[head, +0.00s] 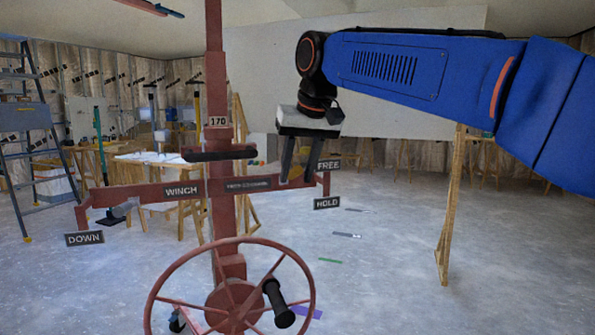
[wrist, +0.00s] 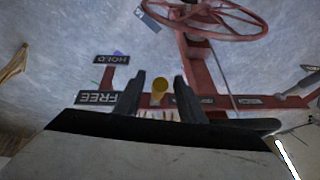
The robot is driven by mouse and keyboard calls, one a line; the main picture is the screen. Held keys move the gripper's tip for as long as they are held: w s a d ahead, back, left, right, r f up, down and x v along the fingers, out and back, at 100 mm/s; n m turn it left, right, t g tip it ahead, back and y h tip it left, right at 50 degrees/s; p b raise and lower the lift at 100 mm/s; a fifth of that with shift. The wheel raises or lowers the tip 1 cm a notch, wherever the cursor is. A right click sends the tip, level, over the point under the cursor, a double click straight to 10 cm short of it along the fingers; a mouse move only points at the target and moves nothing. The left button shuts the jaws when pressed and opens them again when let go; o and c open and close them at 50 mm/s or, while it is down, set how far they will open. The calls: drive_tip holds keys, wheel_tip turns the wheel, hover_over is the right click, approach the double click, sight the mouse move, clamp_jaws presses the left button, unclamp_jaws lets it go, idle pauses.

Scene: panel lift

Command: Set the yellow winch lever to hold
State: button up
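The yellow winch lever shows in the wrist view as a round yellow knob (wrist: 159,87), roughly level with the FREE plate (wrist: 98,98) and away from the HOLD plate (wrist: 112,59). My gripper (wrist: 161,84) has its two dark fingers apart, one on each side of the knob, with a gap on both sides. In the head view my gripper (head: 292,178) points down beside the red crossbar, left of the FREE plate (head: 329,165) and the HOLD plate (head: 327,203). There the fingers mostly hide the lever.
The red lift's mast (head: 216,80) rises left of my gripper. The red handwheel (head: 160,290) with its black handle stands low in front. A DOWN plate (head: 85,239) hangs at the crossbar's left end. A blue stepladder (head: 45,150) stands far left. Floor at right is mostly clear.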

clamp_jaws()
